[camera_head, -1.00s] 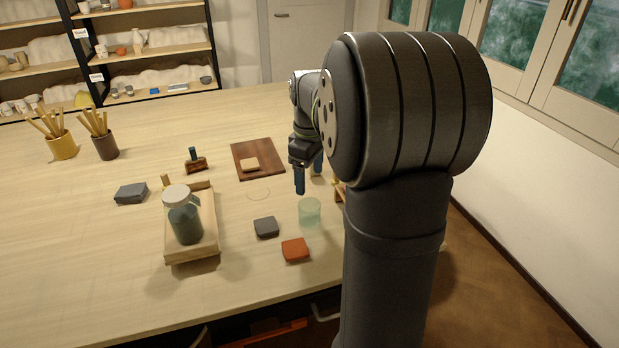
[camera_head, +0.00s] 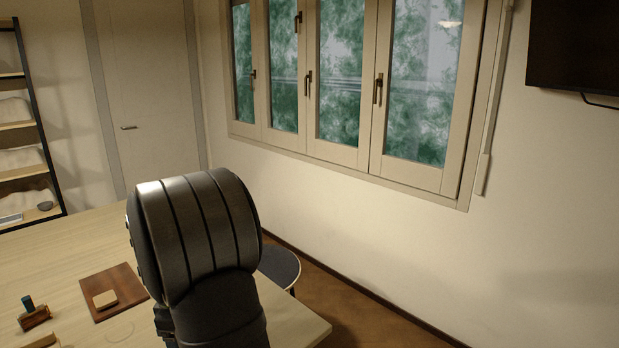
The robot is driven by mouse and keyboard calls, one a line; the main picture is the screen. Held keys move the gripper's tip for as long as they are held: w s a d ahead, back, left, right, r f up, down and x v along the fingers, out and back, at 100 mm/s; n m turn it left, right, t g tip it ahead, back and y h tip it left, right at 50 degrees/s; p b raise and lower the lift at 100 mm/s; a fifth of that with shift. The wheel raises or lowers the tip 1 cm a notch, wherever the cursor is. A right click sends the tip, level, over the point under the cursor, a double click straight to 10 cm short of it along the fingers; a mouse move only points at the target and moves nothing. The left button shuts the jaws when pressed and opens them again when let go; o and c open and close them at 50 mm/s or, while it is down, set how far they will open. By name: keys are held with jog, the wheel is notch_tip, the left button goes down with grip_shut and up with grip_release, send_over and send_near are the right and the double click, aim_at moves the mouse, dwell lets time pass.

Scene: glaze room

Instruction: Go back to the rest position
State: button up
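My gripper does not show in the head view. The large dark grey joint of my arm fills the lower middle and covers part of the table, and only a small dark piece of the arm shows at its left edge. The wooden table (camera_head: 60,245) shows at the lower left. A reddish-brown board (camera_head: 127,283) lies on it with a small pale block (camera_head: 105,299) on top. A wooden block with a dark upright handle (camera_head: 36,318) stands left of the board.
A round dark stool seat (camera_head: 280,268) is beside the table's right side. A windowed wall (camera_head: 340,90) runs along the right, with a dark screen (camera_head: 575,50) at upper right. A shelf (camera_head: 25,160) and a door (camera_head: 150,100) are at the back. Floor is open on the right.

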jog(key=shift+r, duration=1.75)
